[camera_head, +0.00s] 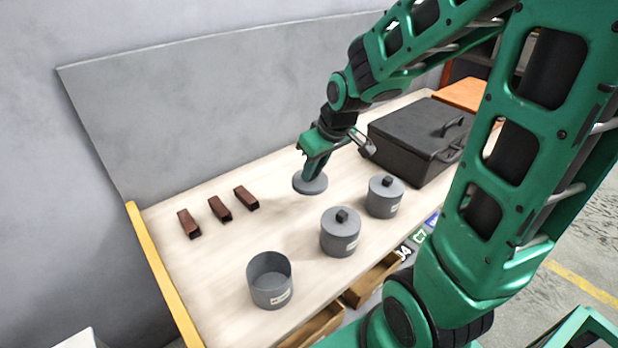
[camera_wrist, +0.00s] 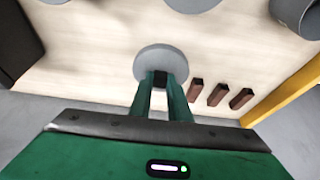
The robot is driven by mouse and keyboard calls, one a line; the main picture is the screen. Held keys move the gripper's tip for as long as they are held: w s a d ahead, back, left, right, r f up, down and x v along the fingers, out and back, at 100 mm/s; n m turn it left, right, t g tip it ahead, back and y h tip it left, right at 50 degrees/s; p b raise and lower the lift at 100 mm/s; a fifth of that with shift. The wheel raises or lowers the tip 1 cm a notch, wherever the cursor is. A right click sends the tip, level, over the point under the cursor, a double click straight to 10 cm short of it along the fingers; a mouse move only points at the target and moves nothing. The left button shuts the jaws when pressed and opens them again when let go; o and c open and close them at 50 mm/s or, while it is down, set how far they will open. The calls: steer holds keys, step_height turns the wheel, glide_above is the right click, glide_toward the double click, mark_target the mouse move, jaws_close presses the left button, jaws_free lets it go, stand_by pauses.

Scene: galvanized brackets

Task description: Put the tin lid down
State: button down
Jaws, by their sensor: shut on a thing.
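The tin lid (camera_head: 310,185) is a round grey disc at the middle of the bench, under my gripper (camera_head: 316,172). My gripper is shut on the lid's dark knob, which shows between the fingertips in the wrist view (camera_wrist: 160,78). The lid (camera_wrist: 162,58) looks level and is at or close to the bench top; I cannot tell whether it touches. An open grey tin (camera_head: 270,281) without a lid stands at the front left of the bench. Two other tins, one in the middle (camera_head: 340,234) and one further right (camera_head: 385,197), have lids with dark knobs.
Several brown brackets (camera_head: 219,209) lie in a row left of the lid. A black case (camera_head: 418,140) stands at the back right. A grey panel (camera_head: 220,110) rises behind the bench (camera_head: 215,262), and a yellow edge (camera_head: 165,280) runs along its left. Bare bench surrounds the lid.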

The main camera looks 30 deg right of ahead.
steer(key=w+d+f, duration=0.2)
steer(key=w, duration=0.1)
steer(key=w+d+f, duration=0.2)
steer(key=w, duration=0.1)
steer(key=w+d+f, duration=0.3)
steer(key=shift+d, duration=0.1)
steer(key=shift+f, duration=2)
steer(key=shift+f, duration=0.1)
steer(key=c, duration=1.7)
jaws_free()
steer(key=shift+o, duration=0.2)
steer(key=a+v, duration=0.1)
steer(key=v, duration=1.1)
steer(key=s+r+m+g, duration=0.1)
steer(key=s+m, duration=0.2)
steer(key=s, duration=0.6)
steer(key=s+d+r+m+g, duration=0.1)
steer(key=s+r+m+g, duration=0.1)
steer(key=s, duration=0.8)
steer(key=s+d+r+m+g, duration=0.1)
steer(key=s+m, duration=0.2)
steer(key=s, duration=0.6)
steer(key=shift+s+r+m+g+h, duration=0.2)
steer(key=shift+m+g+h, duration=0.1)
steer(key=shift+g, duration=0.1)
